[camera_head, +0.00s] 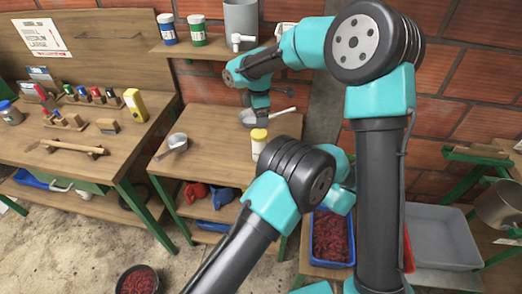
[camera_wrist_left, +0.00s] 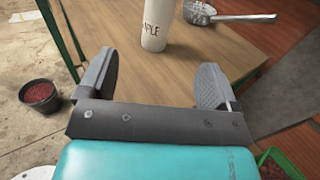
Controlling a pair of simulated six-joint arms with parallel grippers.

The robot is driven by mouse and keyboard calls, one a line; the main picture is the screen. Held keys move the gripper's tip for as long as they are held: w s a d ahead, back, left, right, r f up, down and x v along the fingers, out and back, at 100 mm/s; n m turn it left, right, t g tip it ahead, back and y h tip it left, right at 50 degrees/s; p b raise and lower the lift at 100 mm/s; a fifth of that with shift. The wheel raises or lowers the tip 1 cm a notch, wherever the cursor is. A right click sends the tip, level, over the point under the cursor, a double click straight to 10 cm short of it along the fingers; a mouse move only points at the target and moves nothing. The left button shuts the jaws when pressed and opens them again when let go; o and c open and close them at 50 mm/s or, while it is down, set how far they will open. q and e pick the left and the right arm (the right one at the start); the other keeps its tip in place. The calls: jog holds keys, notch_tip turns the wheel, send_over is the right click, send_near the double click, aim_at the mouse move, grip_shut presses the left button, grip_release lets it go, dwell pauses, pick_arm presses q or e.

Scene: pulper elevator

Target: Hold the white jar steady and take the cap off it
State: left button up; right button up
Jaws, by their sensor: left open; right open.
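The white jar (camera_head: 259,149) stands upright on the middle wooden table, with a yellow cap (camera_head: 258,134) on top. In the left wrist view the jar (camera_wrist_left: 157,24) shows its lower body and part of a printed label; its top is out of frame. My left gripper (camera_wrist_left: 155,85) is open and empty, short of the jar, its two fingers spread either side of the jar's line. In the head view that gripper is hidden behind my arm. My right gripper (camera_head: 260,119) points down just above the cap; its fingers are small and partly unclear, but it is open.
A saucepan (camera_head: 172,146) is on the table left of the jar; another metal pan (camera_head: 250,119) lies behind it. A shelf with blue (camera_head: 167,29) and green (camera_head: 197,30) jars is above. Red-filled blue crate (camera_head: 331,240) and grey tray (camera_head: 440,236) are right.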

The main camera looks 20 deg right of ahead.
aim_at(259, 143)
pick_arm(q)
jog(key=x, duration=1.7)
jog(key=shift+w+a, duration=0.1)
jog(key=shift+w, duration=0.15)
jog(key=shift+c, duration=0.2)
